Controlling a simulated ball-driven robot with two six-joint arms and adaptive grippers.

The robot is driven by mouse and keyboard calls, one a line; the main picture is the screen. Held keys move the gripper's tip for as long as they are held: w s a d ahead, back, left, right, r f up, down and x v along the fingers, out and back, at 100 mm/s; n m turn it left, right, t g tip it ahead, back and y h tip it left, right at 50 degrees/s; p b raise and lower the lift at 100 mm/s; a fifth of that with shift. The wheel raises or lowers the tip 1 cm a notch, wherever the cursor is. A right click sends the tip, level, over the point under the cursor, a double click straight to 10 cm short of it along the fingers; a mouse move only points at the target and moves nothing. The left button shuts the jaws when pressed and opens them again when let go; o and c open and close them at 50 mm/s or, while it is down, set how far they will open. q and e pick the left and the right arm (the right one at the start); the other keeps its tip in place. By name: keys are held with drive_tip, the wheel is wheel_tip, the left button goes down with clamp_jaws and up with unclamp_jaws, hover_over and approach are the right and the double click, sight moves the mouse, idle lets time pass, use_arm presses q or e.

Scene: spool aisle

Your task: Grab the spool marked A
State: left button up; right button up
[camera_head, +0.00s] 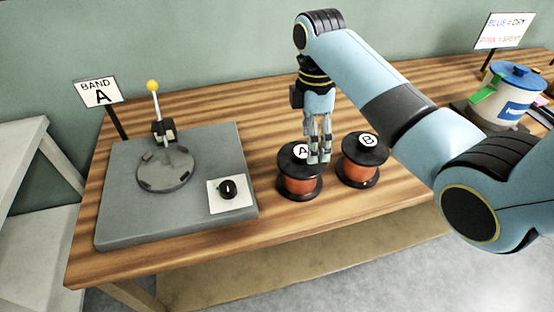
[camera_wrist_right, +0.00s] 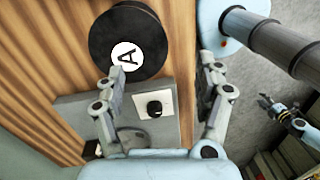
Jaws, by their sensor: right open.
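The spool marked A (camera_head: 300,186) stands upright on the wooden table, with a black top, a white A label and an orange-red winding. My right gripper (camera_head: 318,158) points down over the right part of its top, fingers open. In the right wrist view, the black top of spool A (camera_wrist_right: 104,42) is ahead of the left finger, not centred between the fingers of my right gripper (camera_wrist_right: 166,72). Whether a fingertip touches the spool, I cannot tell. My left gripper (camera_wrist_right: 272,108) appears small at the right of the wrist view, its jaws unclear.
The similar spool B (camera_head: 362,173) stands close to the right of spool A. A grey slab (camera_head: 115,213) with a round plate, a yellow-tipped lever and a knob lies left, by a BAND A sign (camera_head: 101,93). A blue-lidded container (camera_head: 501,97) stands far right.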

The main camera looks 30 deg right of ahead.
drive_tip(key=w+r+t, duration=0.1)
drive_tip(key=w+r, duration=0.2)
drive_tip(key=w, duration=0.1)
hover_over(303, 150)
drive_tip(key=f, duration=0.4)
drive_tip(key=shift+s+a+f, duration=0.15)
drive_tip(key=shift+a+f, duration=0.15)
drive_tip(key=shift+f, duration=0.7)
drive_tip(key=f, duration=0.4)
drive_tip(key=shift+d+f+p, duration=0.15)
drive_tip(key=shift+d+p, duration=0.05)
drive_tip(key=shift+p, duration=0.15)
use_arm(q)
drive_tip(key=shift+s+d+r, duration=0.15)
drive_tip(key=shift+s+r, duration=0.1)
drive_tip(key=shift+s, duration=0.15)
use_arm(e)
clamp_jaws()
